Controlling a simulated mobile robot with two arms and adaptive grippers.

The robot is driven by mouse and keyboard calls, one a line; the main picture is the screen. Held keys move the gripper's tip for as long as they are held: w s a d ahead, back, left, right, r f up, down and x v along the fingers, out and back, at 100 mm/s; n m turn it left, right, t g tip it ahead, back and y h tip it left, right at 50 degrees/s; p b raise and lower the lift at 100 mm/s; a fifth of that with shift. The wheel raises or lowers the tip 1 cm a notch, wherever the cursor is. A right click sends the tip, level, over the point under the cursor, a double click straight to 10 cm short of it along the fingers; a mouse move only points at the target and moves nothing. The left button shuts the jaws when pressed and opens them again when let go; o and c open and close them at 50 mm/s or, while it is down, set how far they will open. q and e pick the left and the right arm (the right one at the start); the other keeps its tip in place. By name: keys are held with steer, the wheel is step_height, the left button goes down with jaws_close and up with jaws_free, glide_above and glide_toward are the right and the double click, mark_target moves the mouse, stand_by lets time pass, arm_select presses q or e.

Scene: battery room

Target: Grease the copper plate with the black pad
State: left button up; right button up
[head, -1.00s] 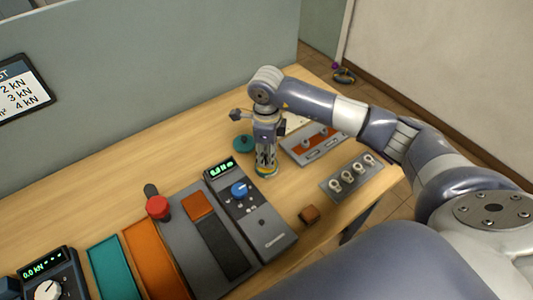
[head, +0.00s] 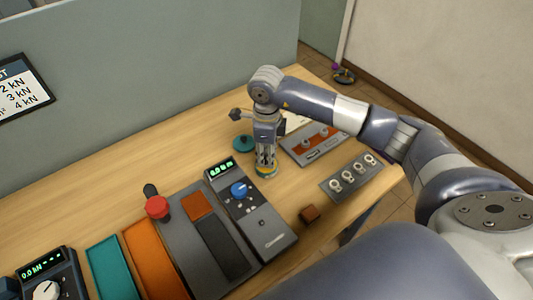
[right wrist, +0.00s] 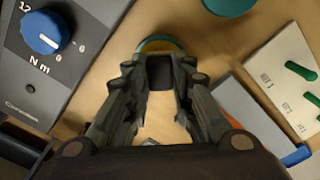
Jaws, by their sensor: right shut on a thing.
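My right gripper (head: 265,168) points down over the table and is shut on a black pad (right wrist: 160,72), which shows between its fingertips in the right wrist view. Directly under or just beyond the fingertips is a round tin with a yellow rim (head: 266,172); its rim also shows in the right wrist view (right wrist: 160,45). I cannot tell whether the pad touches the tin's contents. A copper-coloured square plate (head: 199,206) lies on a grey fixture, left of the gripper, above a dark strip. My left gripper is not in view.
A torque device with a blue knob (head: 239,190) stands between fixture and gripper. A red knob (head: 157,207), a brown block (head: 310,215), a tray of white rings (head: 352,178), a grey tray (head: 318,145) and a teal disc (head: 243,143) are around. The table's back left is clear.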

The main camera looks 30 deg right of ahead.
steer(key=shift+s, duration=0.1)
steer(key=shift+r+p, duration=0.6)
steer(key=shift+r, duration=0.3)
steer(key=shift+r+p, duration=1.35)
steer(key=shift+r, duration=1.25)
steer(key=shift+a+r+n, duration=0.15)
steer(key=shift+a+n, duration=0.1)
steer(key=shift+n, duration=0.45)
steer(key=s+a+r+n+b, duration=0.1)
steer(key=s+n, duration=0.5)
steer(key=n, duration=0.6)
steer(key=s+a+r+n+b, duration=0.2)
steer(key=s+n, duration=0.5)
steer(key=n, duration=0.5)
steer(key=shift+a+r, duration=0.8)
steer(key=shift+a, duration=0.35)
